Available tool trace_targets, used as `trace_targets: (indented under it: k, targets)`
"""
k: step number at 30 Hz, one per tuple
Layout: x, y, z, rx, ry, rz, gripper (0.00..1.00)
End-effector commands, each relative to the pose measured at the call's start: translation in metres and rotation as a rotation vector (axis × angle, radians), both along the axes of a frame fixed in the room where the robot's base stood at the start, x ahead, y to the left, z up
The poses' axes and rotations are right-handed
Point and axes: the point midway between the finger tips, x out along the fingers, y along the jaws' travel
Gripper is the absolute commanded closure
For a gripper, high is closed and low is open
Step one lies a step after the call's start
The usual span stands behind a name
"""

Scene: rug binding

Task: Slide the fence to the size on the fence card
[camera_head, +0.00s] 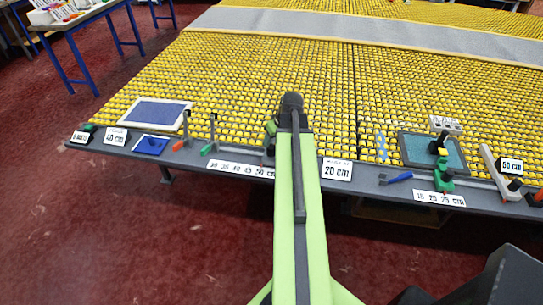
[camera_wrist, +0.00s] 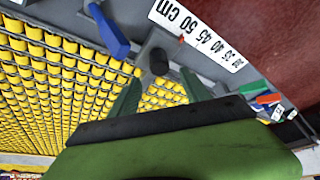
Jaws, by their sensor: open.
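In the wrist view a dark round knob (camera_wrist: 158,62) stands on a grey sliding block, which looks like the fence. A small red pointer (camera_wrist: 181,40) on it lies by the scale strip (camera_wrist: 205,35), marked 30 to 50 cm; the same strip shows in the head view (camera_head: 240,168). My gripper (camera_wrist: 160,80) is open, its green fingers on either side of the knob, with contact unclear. In the head view my arm hides the knob. Size cards read 40 cm (camera_head: 116,136), 20 cm (camera_head: 336,169) and 50 cm (camera_head: 510,167); their small headings are illegible.
Yellow rollers (camera_head: 230,75) cover the table behind the grey front ledge. A second scale (camera_head: 440,198), marked 15 to 25 cm, and a white bar (camera_head: 494,165) are at right. Upright tools (camera_head: 211,135) stand left of my arm.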

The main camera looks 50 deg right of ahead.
Motion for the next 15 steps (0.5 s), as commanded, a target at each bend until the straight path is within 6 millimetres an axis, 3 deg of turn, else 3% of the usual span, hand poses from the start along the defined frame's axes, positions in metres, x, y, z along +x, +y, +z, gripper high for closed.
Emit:
trace_targets:
  k: [1,6,10,15]
  targets:
    - [0.006,-0.002,-0.021,-0.001,0.0,0.002,0.45]
    - [0.019,-0.005,-0.054,-0.001,0.0,0.002,0.45]
    - [0.026,-0.006,-0.068,0.0,0.0,0.001,0.45]
    - [0.028,-0.006,-0.069,0.0,0.001,0.001,0.45]
